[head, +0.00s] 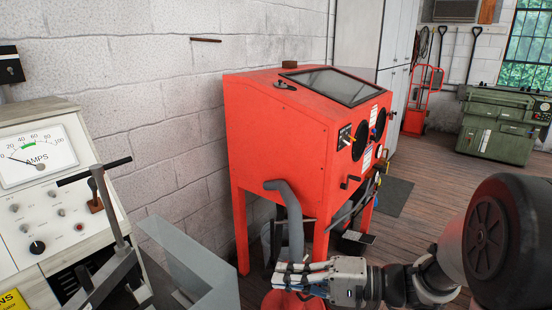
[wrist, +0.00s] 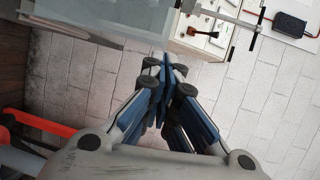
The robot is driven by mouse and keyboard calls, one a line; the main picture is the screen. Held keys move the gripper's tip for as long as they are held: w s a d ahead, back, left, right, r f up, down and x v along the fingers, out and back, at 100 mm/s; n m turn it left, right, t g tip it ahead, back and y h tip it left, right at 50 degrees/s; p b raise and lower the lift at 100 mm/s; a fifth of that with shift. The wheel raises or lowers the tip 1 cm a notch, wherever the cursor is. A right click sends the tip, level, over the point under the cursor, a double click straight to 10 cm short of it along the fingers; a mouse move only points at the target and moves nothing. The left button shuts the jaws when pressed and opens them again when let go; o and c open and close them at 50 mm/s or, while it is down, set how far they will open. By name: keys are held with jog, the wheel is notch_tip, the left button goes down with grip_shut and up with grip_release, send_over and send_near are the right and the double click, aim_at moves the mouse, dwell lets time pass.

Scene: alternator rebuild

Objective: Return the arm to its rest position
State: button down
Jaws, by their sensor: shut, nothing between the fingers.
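My gripper (head: 280,276) is at the lower middle of the head view, pointing left, in front of the red cabinet. In the wrist view its blue-padded fingers (wrist: 166,72) are drawn together, with nothing between them. The dark round joint of my arm fills the lower right of the head view. The arm appears stretched low across the front.
A red blasting cabinet (head: 262,130) stands against the white block wall. A test bench with an amps meter (head: 38,158) and a grey open-topped bin (head: 215,285) are at left. A green machine (head: 500,125) and a red hand truck (head: 415,120) stand far right.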

jog(key=s+n+g+h, duration=0.3)
jog(key=s+g+h, duration=0.3)
jog(key=s, duration=1)
jog(key=s+d+t+h, duration=0.4)
jog(key=d+t+h, duration=0.2)
jog(key=d+h, duration=0.3)
jog(key=shift+d+r+h, duration=0.35)
jog(key=shift+d+h, duration=0.05)
jog(key=shift+d, duration=0.75)
jog(key=shift+s+a, duration=0.1)
jog(key=shift+s, duration=0.1)
